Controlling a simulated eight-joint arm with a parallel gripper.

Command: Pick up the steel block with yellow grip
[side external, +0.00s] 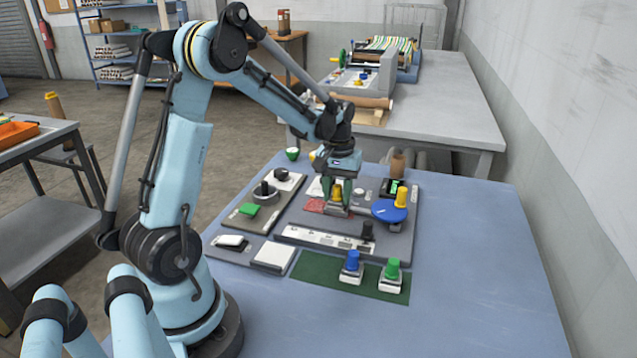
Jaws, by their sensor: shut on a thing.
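My gripper (338,197) points down over the grey control panel in the middle of the blue table. It is shut on the steel block with yellow grip (337,191), and the yellow grip shows between the fingers. The block's lower part is mostly hidden by the fingers, and I cannot tell whether it touches the panel. A red patterned patch (314,205) lies just left of the gripper. Two similar steel blocks, one with a blue grip (352,261) and one with a green grip (392,269), stand upright on a dark green mat (325,271) at the panel's front.
A blue disc (384,212) with a yellow knob (402,196) is close on the right. A black knob (367,231) stands in front. A grey panel (243,222) with a green button is to the left. The table's right side (480,270) is clear.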

